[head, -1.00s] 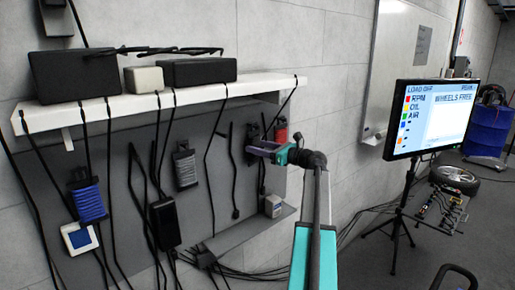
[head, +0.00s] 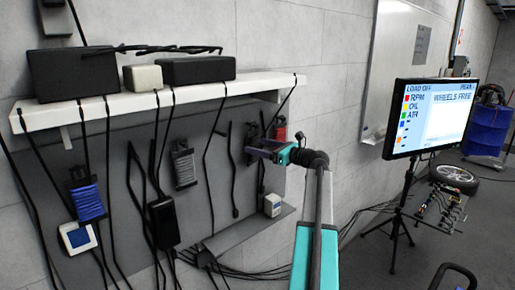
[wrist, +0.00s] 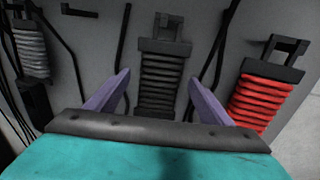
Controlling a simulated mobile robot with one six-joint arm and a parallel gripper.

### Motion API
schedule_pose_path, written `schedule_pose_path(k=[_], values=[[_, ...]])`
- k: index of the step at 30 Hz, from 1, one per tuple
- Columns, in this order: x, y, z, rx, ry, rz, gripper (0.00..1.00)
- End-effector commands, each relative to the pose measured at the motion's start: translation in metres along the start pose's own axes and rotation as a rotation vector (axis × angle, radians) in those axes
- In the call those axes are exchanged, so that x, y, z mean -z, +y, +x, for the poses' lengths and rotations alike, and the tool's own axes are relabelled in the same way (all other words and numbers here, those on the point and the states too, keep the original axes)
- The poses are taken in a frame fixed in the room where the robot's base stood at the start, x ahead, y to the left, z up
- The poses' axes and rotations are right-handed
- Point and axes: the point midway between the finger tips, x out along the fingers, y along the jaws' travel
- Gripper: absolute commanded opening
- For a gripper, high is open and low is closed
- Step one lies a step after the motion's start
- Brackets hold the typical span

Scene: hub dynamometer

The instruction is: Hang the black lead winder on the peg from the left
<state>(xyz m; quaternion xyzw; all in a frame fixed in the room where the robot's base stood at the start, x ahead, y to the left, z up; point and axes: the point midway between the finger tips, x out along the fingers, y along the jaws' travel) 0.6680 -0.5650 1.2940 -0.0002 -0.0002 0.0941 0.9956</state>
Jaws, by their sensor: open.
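The black lead winder (wrist: 161,82) hangs upright on the grey board, its frame top (wrist: 166,28) above the dark coils. In the wrist view it stands between the two purple fingers of my gripper (wrist: 156,95), which are open and apart from each other. Whether they touch it I cannot tell, and its lower end is hidden by my gripper. In the head view my gripper (head: 262,148) is at the board below the shelf and covers most of this winder. An empty peg (wrist: 79,11) shows to the left of it in the wrist view.
A red winder (wrist: 264,96) hangs close on the right, and a grey winder (wrist: 31,48) hangs on the left. A blue winder (head: 88,202) is farther left. Black cables hang beside them. A white shelf (head: 215,88) juts out above. The monitor (head: 430,118) stands off to the right.

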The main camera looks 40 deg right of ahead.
Motion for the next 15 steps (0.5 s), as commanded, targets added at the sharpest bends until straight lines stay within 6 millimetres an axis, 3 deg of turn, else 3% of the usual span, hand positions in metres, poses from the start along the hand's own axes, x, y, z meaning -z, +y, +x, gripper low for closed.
schedule_pose_path(k=[15], values=[[0.003,0.0,-0.077,0.002,-0.001,-0.001,0.75]])
